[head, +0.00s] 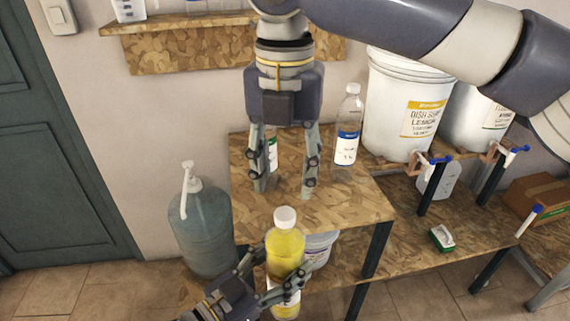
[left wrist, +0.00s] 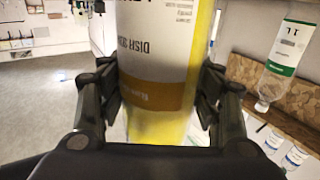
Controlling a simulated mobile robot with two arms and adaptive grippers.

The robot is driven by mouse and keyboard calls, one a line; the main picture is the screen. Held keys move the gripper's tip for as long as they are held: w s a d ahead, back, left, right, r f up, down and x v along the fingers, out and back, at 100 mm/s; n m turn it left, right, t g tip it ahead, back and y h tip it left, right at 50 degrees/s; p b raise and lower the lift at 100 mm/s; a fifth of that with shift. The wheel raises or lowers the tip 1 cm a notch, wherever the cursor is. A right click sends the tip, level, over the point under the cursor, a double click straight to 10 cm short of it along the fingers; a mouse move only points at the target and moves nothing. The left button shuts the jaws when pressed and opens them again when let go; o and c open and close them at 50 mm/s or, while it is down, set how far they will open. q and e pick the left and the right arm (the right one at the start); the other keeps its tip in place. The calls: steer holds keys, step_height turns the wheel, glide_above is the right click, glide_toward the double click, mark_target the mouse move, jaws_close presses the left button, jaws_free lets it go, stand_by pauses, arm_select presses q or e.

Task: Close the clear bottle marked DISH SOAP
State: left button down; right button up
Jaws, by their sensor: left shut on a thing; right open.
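The clear bottle of yellow liquid (head: 284,255) stands out in front of the small table, near upright. A white cap (head: 285,217) is on its top; I cannot tell how tight it is. My left gripper (head: 283,270) is shut on the bottle's body. In the left wrist view the bottle (left wrist: 160,60) fills the space between the left fingers (left wrist: 160,100), its DISH SOAP label upside down. My right gripper (head: 284,190) points down, open and empty, above and behind the cap, over the table.
On the small table (head: 345,207) stand a clear bottle with a blue label (head: 347,135) and a green-labelled bottle (head: 273,150) partly behind my right fingers. A large pump jug (head: 200,225) stands left. White drums (head: 400,100) with taps stand at the back right.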

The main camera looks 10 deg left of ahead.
mark_target(285, 212)
step_height(285, 212, down, 7)
steer(key=shift+f, duration=0.2)
steer(key=shift+c, duration=0.6)
jaws_close()
